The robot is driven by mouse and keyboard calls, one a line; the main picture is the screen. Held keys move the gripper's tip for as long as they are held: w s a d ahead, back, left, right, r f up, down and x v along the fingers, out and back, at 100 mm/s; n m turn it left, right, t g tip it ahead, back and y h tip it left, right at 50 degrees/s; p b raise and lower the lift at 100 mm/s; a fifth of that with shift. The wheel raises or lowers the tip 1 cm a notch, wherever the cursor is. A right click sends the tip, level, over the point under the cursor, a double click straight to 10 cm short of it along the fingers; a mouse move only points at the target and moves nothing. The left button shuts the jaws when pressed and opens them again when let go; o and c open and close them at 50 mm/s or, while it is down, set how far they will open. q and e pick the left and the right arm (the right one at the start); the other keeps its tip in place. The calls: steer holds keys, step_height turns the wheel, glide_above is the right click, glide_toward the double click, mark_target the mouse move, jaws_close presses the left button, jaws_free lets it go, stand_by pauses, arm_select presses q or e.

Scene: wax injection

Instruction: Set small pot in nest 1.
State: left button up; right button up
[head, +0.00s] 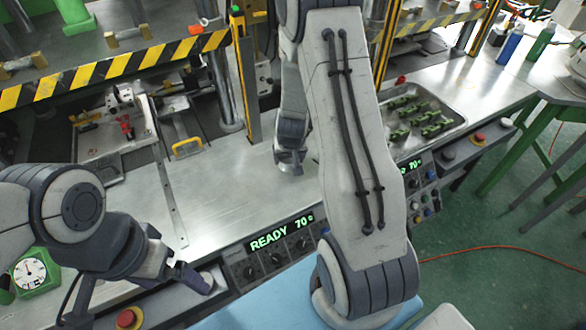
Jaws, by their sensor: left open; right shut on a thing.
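My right arm rises across the middle of the head view and folds down, so that its wrist end and gripper (290,162) are low over the steel bench, beside the presses. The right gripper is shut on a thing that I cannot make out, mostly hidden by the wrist. My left gripper (192,279) is open and empty above the bench's front edge at lower left. I cannot clearly see the small pot. No nest can be identified by number; a fixture plate with a red clamp (126,127) stands at the left press.
The bare steel bench (225,190) lies between the arms. A tray with green parts (457,124) is at right. A yellow handle (187,147) and striped press guards (120,66) stand behind. A control panel (281,240) reads READY 70. A green dial gauge (31,273) is at left.

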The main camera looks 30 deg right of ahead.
mark_target(290, 167)
steer(key=shift+f+b, duration=0.55)
steer(key=shift+f, duration=1.25)
steer(key=shift+f, duration=0.2)
steer(key=o, duration=1.5)
steer(key=shift+r, duration=0.1)
